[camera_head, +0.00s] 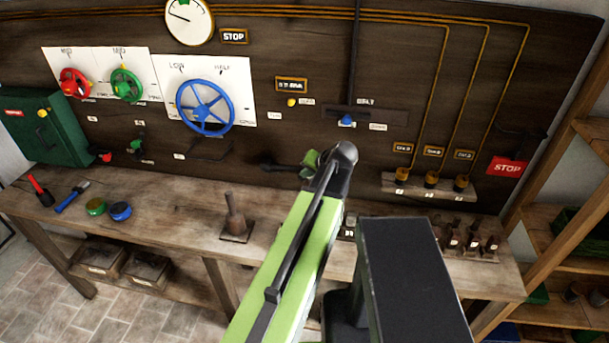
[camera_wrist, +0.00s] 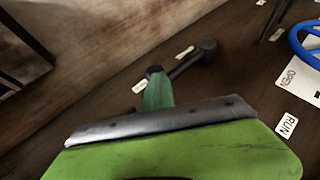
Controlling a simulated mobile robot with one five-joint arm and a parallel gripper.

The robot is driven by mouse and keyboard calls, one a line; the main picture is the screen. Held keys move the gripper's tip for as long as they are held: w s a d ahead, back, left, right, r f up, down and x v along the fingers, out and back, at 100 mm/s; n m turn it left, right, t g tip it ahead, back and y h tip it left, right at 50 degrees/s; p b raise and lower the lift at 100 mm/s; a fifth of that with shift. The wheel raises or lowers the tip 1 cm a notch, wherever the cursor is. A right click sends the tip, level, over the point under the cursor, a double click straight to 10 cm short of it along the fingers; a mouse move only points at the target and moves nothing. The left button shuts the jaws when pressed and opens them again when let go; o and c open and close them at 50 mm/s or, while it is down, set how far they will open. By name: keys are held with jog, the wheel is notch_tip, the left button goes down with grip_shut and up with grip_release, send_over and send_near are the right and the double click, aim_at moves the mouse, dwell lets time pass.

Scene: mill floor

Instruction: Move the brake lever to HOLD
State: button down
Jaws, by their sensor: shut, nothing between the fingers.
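A dark lever with a round black knob (camera_head: 268,166) sticks out to the left from low on the dark wall panel, just above the bench. It also shows in the wrist view (camera_wrist: 206,48), with small pale labels near it, too blurred to read. I cannot tell for sure that it is the brake lever, and I see no readable HOLD mark. My gripper (camera_head: 309,161) is at the lever's right end, partly hidden by my arm. In the wrist view my gripper (camera_wrist: 157,82) is shut, its green tip close to the lever's shaft. Touching or apart, I cannot tell.
A blue handwheel (camera_head: 204,107) is up to the left. A blue-knobbed slot lever (camera_head: 347,120) is above right. A RUN label (camera_wrist: 287,125) shows in the wrist view. A brown upright tool (camera_head: 235,222) stands on the bench (camera_head: 180,215). Bottles stand at the right.

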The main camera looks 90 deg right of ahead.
jog(key=shift+a+f, duration=0.15)
dwell(0.3)
jog(key=p+v, duration=1)
jog(key=v, duration=0.2)
jog(key=shift+r, duration=0.65)
